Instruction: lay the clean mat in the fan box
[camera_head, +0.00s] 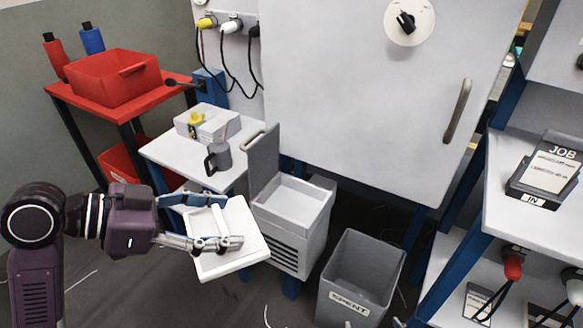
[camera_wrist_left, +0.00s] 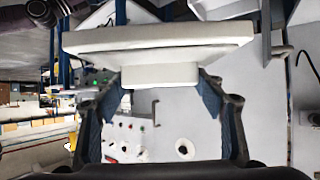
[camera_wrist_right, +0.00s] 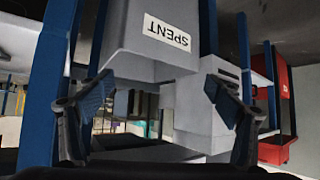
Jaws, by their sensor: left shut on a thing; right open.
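A white square mat (camera_head: 232,252) with a raised grip bar is held by my left gripper (camera_head: 222,222), whose fingers are shut on the bar. In the left wrist view the mat (camera_wrist_left: 160,38) spans the top, with the bar (camera_wrist_left: 160,75) between the fingers. The fan box (camera_head: 290,223) is a pale box with slots in its front, just right of the mat; its grey lid (camera_head: 263,160) stands open. The mat is apart from the open top and overlaps its left side in the head view. My right gripper (camera_wrist_right: 155,100) is open and empty, seen only in its wrist view.
A grey bin labelled SPENT (camera_head: 358,280) stands right of the fan box. A white side table (camera_head: 190,160) holds a grey mug (camera_head: 218,158) and a white box (camera_head: 207,122). A red shelf with a red bin (camera_head: 115,78) is behind; a white shelf (camera_head: 520,230) is at right.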

